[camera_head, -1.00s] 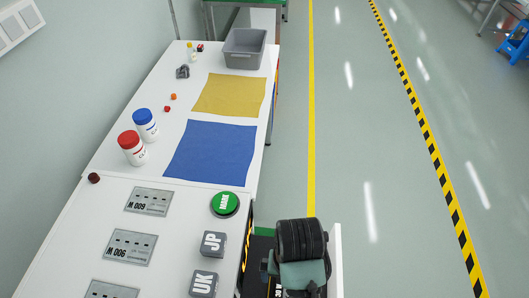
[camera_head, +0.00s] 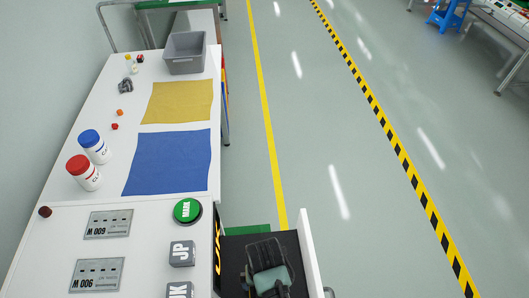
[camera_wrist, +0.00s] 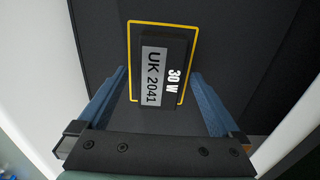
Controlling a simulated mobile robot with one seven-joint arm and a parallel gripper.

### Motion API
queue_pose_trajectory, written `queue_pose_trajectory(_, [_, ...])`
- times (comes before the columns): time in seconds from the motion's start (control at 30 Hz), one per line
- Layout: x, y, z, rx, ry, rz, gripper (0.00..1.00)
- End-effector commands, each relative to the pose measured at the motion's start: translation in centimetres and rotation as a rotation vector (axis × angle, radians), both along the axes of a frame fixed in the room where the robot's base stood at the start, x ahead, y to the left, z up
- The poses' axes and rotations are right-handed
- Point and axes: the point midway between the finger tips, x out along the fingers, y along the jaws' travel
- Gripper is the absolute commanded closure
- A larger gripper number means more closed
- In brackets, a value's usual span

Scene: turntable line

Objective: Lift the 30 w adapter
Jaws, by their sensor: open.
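The 30 W adapter (camera_wrist: 164,68) is a black block with a grey "UK 2041" label and white "30 W" lettering. In the wrist view it lies inside a yellow outline (camera_wrist: 192,40) on a dark surface (camera_wrist: 90,30). My gripper (camera_wrist: 160,75) is open, with one blue finger on each side of the adapter and a gap on both sides. In the head view my gripper's fingers are hidden beneath my wrist (camera_head: 268,268), over the dark surface right of the white table. The adapter cannot be made out there.
Open floor lies beyond.

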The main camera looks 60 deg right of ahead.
Motion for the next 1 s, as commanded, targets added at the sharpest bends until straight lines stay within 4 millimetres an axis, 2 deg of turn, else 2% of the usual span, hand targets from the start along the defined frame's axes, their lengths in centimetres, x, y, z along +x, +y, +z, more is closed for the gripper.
queue_pose_trajectory(0.27, [0.03,-0.03,-0.38,-0.002,-0.001,0.000,0.00])
queue_pose_trajectory(0.83, [0.03,-0.02,-0.34,-0.001,-0.001,0.000,1.00])
queue_pose_trajectory(1.0, [0.06,-0.05,-0.30,-0.002,-0.001,0.000,1.00])
